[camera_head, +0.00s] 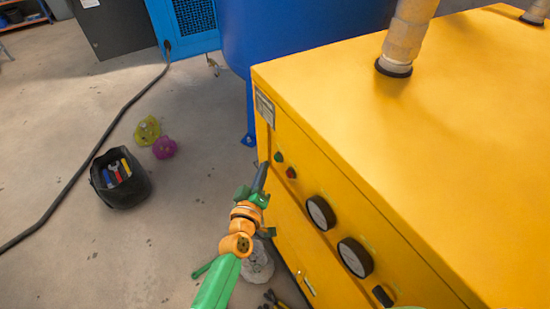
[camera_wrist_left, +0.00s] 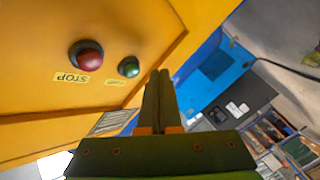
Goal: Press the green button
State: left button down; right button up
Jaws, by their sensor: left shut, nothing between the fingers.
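The green button (camera_head: 278,157) is on the front panel of the yellow machine (camera_head: 400,120), near its far left corner. It also shows in the left wrist view (camera_wrist_left: 129,67), next to the red stop button (camera_wrist_left: 86,56). The red button appears in the head view too (camera_head: 291,172). My left gripper (camera_head: 262,168) is shut and empty, its dark fingers pointing toward the panel edge beside the green button. In the left wrist view its fingertips (camera_wrist_left: 160,74) lie just right of the green button. Whether they touch the panel is unclear, but they do not cover the button.
Two round gauges (camera_head: 320,212) sit further along the panel. A blue tank (camera_head: 300,30) stands behind the machine. A black tool bucket (camera_head: 121,178), a yellow-green item (camera_head: 147,130), a purple item (camera_head: 164,147) and a dark hose (camera_head: 105,135) lie on the floor at left.

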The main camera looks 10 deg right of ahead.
aim_at(275, 152)
pick_arm(q)
jog(key=d+r, duration=0.1)
jog(key=d+r+p, duration=0.1)
jog(key=r, duration=0.1)
jog(key=shift+s+d+r, duration=0.1)
jog(key=shift+d+r, duration=0.05)
jog(key=shift+s+d+r+p, duration=0.1)
jog(key=shift+s+r+p, duration=0.15)
jog(key=shift+s+p, duration=0.35)
jog(key=shift+w+f, duration=0.1)
jog(key=shift+w, duration=0.05)
jog(key=a, duration=0.1)
jog(key=s+a+p, duration=0.1)
jog(key=a, duration=0.3)
jog(key=shift+s, duration=0.35)
